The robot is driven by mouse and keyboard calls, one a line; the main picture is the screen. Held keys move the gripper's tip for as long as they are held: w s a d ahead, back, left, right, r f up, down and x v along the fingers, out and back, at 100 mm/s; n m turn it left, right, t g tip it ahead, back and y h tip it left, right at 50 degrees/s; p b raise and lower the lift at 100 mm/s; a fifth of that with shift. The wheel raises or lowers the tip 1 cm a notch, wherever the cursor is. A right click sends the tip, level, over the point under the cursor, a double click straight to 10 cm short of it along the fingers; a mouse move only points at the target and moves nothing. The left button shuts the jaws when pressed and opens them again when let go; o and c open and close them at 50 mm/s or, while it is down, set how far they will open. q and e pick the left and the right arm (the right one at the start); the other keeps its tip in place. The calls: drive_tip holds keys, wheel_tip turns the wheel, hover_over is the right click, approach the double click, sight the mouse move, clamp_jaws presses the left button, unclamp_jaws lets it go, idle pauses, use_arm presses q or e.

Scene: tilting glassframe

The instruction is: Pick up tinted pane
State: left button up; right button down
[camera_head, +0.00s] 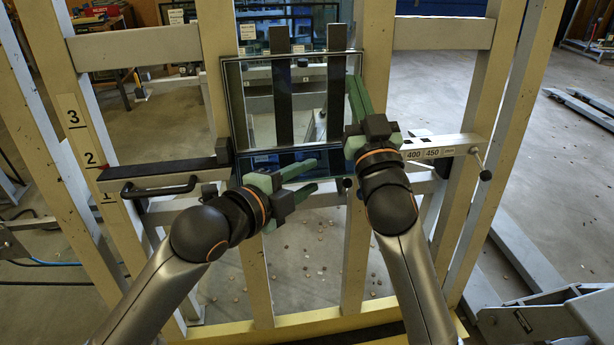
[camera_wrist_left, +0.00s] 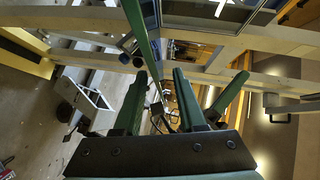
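The tinted pane (camera_head: 310,110) is a clear, faintly tinted sheet with a dark, greenish edge, standing upright against dark vertical bars in the pale frame. My left gripper (camera_head: 316,174) is open just below the pane's lower right part, its fingers pointing right. In the left wrist view, its fingers (camera_wrist_left: 184,88) are spread, and a long green edge (camera_wrist_left: 141,35) runs between them; I cannot tell whether they touch it. My right gripper (camera_head: 354,80) is at the pane's right edge with fingers pointing up; whether it grips the edge is unclear.
A pale frame with uprights (camera_head: 210,70) and crossbars surrounds the pane. A dark bar with a black handle (camera_head: 160,188) lies at left. A scale marked 400 and 450 (camera_head: 425,154) is at right. A yellow base edge (camera_head: 330,322) runs below. Open floor (camera_head: 430,95) lies behind right.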

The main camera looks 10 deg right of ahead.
use_arm(q)
drive_tip(key=shift+w+d, duration=0.2)
drive_tip(key=shift+d, duration=0.05)
drive_tip(key=shift+f, duration=0.1)
clamp_jaws()
use_arm(e)
drive_tip(key=shift+r, duration=0.15)
idle(1.2)
